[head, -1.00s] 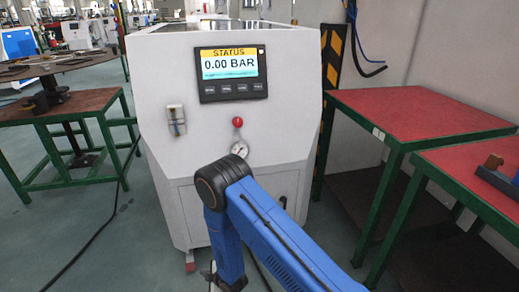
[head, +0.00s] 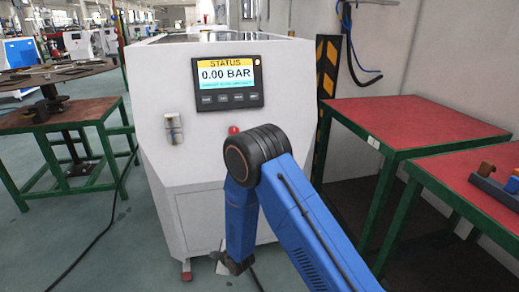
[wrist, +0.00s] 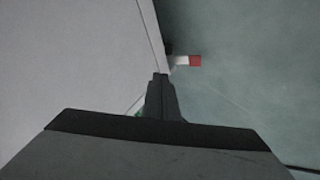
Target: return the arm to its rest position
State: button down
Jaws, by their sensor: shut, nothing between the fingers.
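My blue arm with its black elbow joint rises in front of the generator in the head view, and its forearm hangs down. My gripper (wrist: 160,78) shows in the wrist view with its fingers together and nothing between them, above the floor beside the generator's base. The white gas generator (head: 165,155) stands ahead, its status screen (head: 227,80) reading 0.00 BAR. A red knob (head: 234,130) is partly covered by my elbow. The gauge below it is hidden behind my arm.
A red-topped table (head: 420,115) stands at right, with a second one (head: 450,165) nearer, holding a small rack (head: 497,185). A green-framed table (head: 75,115) stands at left. A cable lies on the floor (head: 110,230), which is otherwise open at left.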

jog(key=w+d+r+m+h, duration=0.1)
jog(key=w+d+r+m, duration=0.15)
jog(key=d+r, duration=0.65)
jog(key=s+d+r+m+h, duration=0.2)
jog(key=d+r+m, duration=0.1)
jog(key=d+r, duration=0.85)
jog(key=s+d+r+m+h, duration=0.1)
jog(key=s+d+r+m, duration=0.2)
jog(key=d+r, duration=0.8)
jog(key=s+d+r+m+h, duration=0.1)
jog(key=s+d+r+m, duration=0.2)
jog(key=s, duration=0.8)
jog(key=s+d+r+m+g, duration=0.1)
jog(key=s+d+r+m, duration=0.2)
jog(key=s+d+r, duration=0.4)
jog(key=s+d+r+m+g+h, duration=0.1)
jog(key=s+d+r+m, duration=0.2)
jog(key=s, duration=1.2)
jog(key=d+r, duration=0.2)
jog(key=d, duration=0.2)
jog(key=shift+d+h, duration=0.25)
jog(key=shift+h, duration=0.05)
jog(key=shift+w+m, duration=0.1)
jog(key=shift+m, duration=0.15)
